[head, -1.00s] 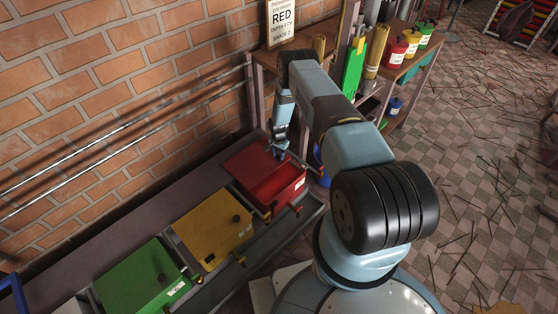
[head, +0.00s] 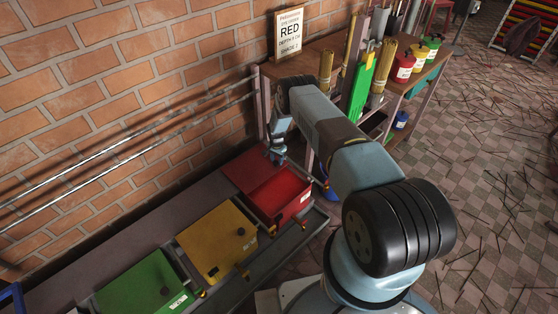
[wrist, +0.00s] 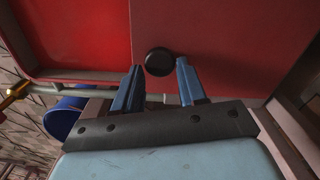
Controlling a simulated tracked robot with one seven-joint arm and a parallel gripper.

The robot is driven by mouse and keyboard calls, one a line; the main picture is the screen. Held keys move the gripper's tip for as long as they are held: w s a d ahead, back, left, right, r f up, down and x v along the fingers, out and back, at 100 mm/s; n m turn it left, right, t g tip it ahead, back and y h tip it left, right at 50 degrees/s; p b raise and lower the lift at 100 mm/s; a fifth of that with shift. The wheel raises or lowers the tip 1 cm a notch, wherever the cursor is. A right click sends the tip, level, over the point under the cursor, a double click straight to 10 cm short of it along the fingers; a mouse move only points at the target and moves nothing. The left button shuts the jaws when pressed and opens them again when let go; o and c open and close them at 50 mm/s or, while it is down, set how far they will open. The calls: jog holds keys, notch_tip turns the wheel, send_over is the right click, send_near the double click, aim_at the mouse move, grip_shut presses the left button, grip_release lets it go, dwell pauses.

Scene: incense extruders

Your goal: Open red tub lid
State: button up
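The red tub (head: 292,207) stands at the far end of the row of tubs, and part of its inside shows. Its red lid (head: 243,172) lies toward the wall side, so the tub is partly open. In the wrist view the darker red lid (wrist: 225,45) fills the right, and the tub's brighter red inside (wrist: 80,35) shows at left. My gripper (head: 276,157) is at the lid. In the wrist view its blue fingertips (wrist: 160,66) sit on both sides of the lid's black knob (wrist: 160,61), seemingly touching it.
A yellow tub (head: 215,243) and a green tub (head: 145,287) stand nearer, both with lids on. Metal rails (head: 130,137) run along the brick wall.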

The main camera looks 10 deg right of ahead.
jog(key=o, duration=0.3)
jog(key=shift+s+a, duration=0.1)
jog(key=shift+a, duration=0.1)
jog(key=shift+o, duration=0.2)
notch_tip(320, 180, up, 14)
jog(key=shift+f, duration=0.2)
dwell(0.6)
